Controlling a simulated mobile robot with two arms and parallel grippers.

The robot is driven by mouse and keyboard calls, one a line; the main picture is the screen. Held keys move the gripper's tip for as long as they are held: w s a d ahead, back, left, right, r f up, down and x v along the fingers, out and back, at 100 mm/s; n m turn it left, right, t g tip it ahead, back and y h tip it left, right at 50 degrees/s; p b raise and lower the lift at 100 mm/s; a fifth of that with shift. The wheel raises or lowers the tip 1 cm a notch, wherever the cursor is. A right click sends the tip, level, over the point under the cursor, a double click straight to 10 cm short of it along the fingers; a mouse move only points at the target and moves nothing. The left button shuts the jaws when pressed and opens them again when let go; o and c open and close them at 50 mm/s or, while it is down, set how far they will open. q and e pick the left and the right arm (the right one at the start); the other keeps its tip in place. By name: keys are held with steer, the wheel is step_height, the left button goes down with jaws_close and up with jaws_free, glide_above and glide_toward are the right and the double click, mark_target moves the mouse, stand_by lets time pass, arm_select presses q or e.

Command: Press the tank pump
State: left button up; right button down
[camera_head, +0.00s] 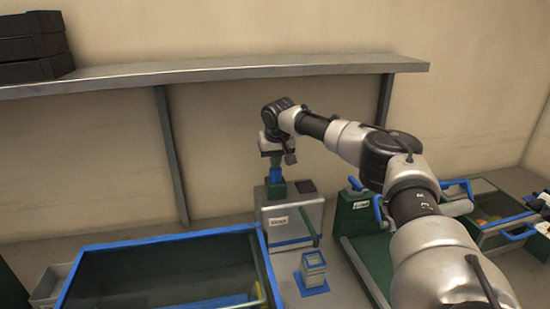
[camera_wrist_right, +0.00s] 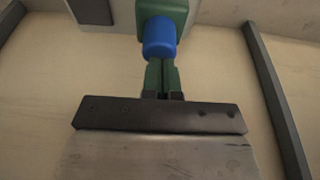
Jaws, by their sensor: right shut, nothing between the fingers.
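The tank (camera_head: 299,218) is a grey metal box with a white label, standing below the shelf. On its top left is the pump, a green base with a blue knob (camera_head: 276,174). My right gripper (camera_head: 275,161) is directly above the blue knob, pointing down. In the right wrist view, its green fingers (camera_wrist_right: 161,80) are shut together with nothing between them. Their tips are at the blue knob (camera_wrist_right: 160,37), with the green base (camera_wrist_right: 163,15) beyond it. I cannot tell whether the tips touch the knob. My left gripper is not in view.
A blue-rimmed bin (camera_head: 170,238) stands at front left. A small box on a blue base (camera_head: 314,272) stands before the tank. Green equipment (camera_head: 355,215) and a crate with fruit (camera_head: 490,213) are at right. A shelf (camera_head: 220,72) with dark trays (camera_head: 34,45) runs above.

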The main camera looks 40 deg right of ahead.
mark_target(275, 172)
steer(key=shift+f, duration=0.15)
step_height(275, 172, down, 2)
steer(key=shift+a+f+p, duration=0.1)
steer(key=shift+a+p, duration=0.05)
steer(key=shift+p, duration=0.55)
steer(key=shift+f, duration=0.6)
steer(key=shift+s+f, duration=0.1)
steer(key=shift+f, duration=0.1)
